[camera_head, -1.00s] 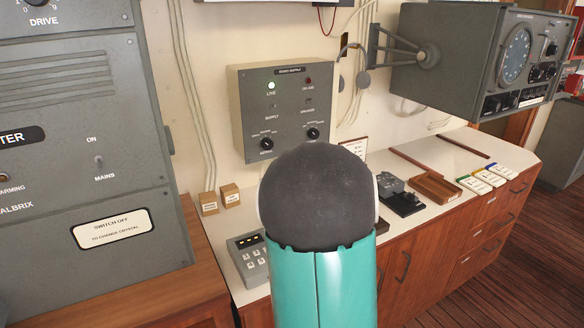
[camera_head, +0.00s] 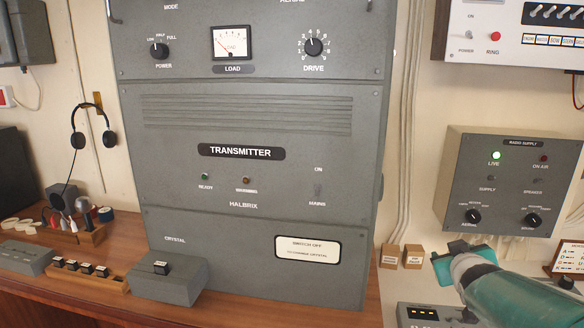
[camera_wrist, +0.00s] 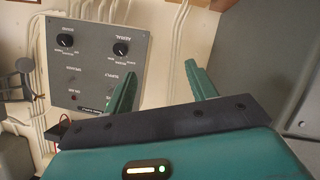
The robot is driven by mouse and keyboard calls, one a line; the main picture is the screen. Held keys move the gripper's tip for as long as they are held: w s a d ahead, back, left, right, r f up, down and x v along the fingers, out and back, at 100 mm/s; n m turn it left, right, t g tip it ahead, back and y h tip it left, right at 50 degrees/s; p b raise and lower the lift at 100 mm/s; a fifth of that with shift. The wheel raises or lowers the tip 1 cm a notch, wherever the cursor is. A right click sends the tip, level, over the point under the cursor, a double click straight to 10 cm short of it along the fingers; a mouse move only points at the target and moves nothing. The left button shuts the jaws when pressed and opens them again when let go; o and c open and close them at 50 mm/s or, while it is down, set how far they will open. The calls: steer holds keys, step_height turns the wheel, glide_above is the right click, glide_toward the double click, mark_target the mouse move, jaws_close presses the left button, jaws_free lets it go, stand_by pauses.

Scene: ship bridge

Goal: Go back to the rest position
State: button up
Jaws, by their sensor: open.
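My gripper (camera_head: 452,258) is at the lower right of the head view, at the end of my teal arm, in front of the lower left of the radio supply panel (camera_head: 505,190). In the wrist view my gripper (camera_wrist: 160,72) shows two teal fingers spread apart with nothing between them. Beyond them that view shows the radio supply panel (camera_wrist: 97,62) upside down, at the upper left. In the head view the fingers are seen only in part.
The grey transmitter cabinet (camera_head: 250,120) fills the middle, on a wooden counter (camera_head: 60,308). A crystal box (camera_head: 168,277), a row of crystals (camera_head: 90,270) and headphones (camera_head: 88,135) are at left. Two small cartons (camera_head: 402,257) and a keypad box (camera_head: 430,315) sit near my gripper.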

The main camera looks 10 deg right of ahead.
steer(key=s+a+f+g+y, duration=0.2)
steer(key=s+a+g, duration=0.1)
steer(key=s+a, duration=0.6)
steer(key=s+a+f+g+y, duration=0.2)
steer(key=s+a, duration=0.8)
steer(key=a, duration=0.6)
steer(key=shift+s+f+g+y, duration=0.25)
steer(key=shift+g+y, duration=0.55)
steer(key=shift+g, duration=0.2)
steer(key=shift+a, duration=0.1)
